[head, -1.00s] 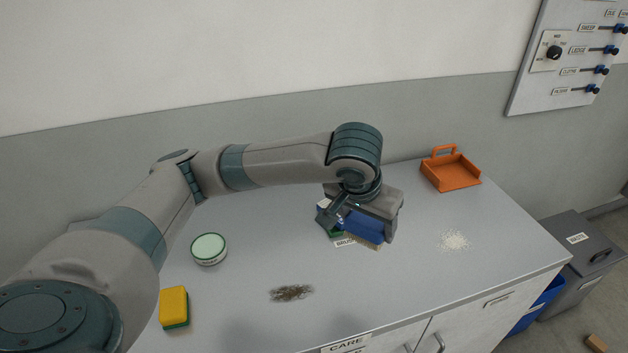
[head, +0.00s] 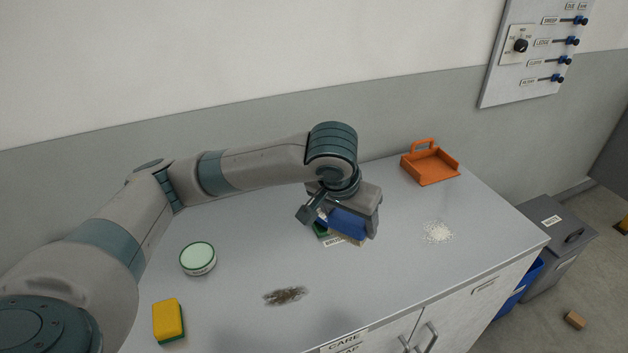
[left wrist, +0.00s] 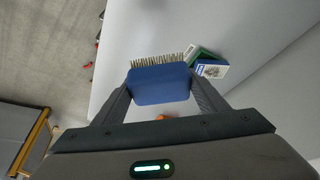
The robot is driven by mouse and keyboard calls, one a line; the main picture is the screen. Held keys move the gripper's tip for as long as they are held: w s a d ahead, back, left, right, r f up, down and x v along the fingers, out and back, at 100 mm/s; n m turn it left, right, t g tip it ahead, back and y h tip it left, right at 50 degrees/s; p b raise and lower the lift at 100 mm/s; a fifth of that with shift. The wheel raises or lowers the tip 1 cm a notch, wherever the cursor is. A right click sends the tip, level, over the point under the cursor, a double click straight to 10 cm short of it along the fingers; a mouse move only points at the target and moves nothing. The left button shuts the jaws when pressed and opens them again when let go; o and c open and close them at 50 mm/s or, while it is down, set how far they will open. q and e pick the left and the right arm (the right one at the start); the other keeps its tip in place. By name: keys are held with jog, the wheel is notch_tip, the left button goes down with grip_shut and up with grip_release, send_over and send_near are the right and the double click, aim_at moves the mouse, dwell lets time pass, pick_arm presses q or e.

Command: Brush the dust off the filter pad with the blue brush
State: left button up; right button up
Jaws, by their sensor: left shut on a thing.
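My left gripper (head: 340,218) is shut on the blue brush (head: 347,223), above the back middle of the worktop. In the left wrist view, the brush (left wrist: 158,84) sits between the two fingers with its pale bristles pointing away from the gripper. The brush seems a little above the worktop, but the gap is hard to judge. I cannot pick out a filter pad in either view. A brown dust patch (head: 285,296) and a white powder patch (head: 437,232) lie on the worktop. My right gripper is not in view.
A round green-lidded tin (head: 198,258) and a yellow sponge (head: 168,320) stand at the left. An orange dustpan (head: 430,165) is at the back right. Grey bin (head: 560,240) stands off the right end.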

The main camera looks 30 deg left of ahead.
pick_arm(q)
jog(key=w+a+f+m+h+p, duration=0.1)
jog(key=w+a+f+m+p, duration=0.2)
jog(key=w+a, duration=0.4)
jog(key=w+a+f+m+g+h+p, duration=0.1)
jog(key=w+a+f+m+p, duration=0.2)
jog(key=w+a+p, duration=0.3)
jog(key=a+m, duration=0.1)
jog(key=a, duration=0.2)
jog(key=shift+w+a+h+p, duration=0.2)
jog(key=shift+w+h+p, duration=0.1)
jog(key=shift+w, duration=0.1)
jog(key=shift+f, duration=0.1)
